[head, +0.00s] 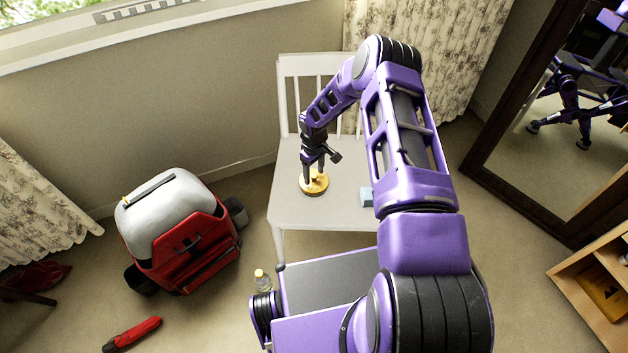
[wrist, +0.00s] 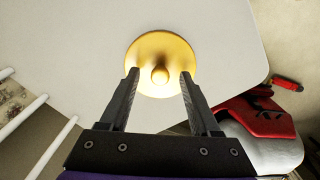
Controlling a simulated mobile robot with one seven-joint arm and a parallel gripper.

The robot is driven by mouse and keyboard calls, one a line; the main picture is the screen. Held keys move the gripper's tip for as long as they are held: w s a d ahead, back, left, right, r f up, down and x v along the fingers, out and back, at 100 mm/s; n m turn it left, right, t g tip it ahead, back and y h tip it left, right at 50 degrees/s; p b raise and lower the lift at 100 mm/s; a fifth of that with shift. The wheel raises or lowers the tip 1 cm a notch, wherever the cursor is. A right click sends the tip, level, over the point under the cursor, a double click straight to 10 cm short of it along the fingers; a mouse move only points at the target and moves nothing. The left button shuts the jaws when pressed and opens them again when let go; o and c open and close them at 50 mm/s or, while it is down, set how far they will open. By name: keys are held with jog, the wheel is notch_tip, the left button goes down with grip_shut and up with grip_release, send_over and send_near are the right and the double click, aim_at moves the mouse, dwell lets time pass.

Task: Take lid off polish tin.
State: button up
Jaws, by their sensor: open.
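The polish tin (head: 314,184) stands on the seat of a white chair (head: 345,212). Its gold round lid (wrist: 160,52) has a small knob in the middle, seen from above in the wrist view. My gripper (head: 315,172) points down at the tin in the head view. In the wrist view my gripper (wrist: 160,75) is open, with one finger on each side of the knob and nothing clamped between them. Whether the fingertips touch the lid cannot be told. The tin's body is mostly hidden under the lid.
A light blue item (head: 367,197) lies on the seat to the right, partly behind my arm. A red and grey backpack (head: 185,235) stands on the floor at left. A small bottle (head: 262,281) stands near my base. A mirror (head: 580,130) is at right.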

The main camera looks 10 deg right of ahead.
grip_shut()
jog(key=shift+r, duration=0.1)
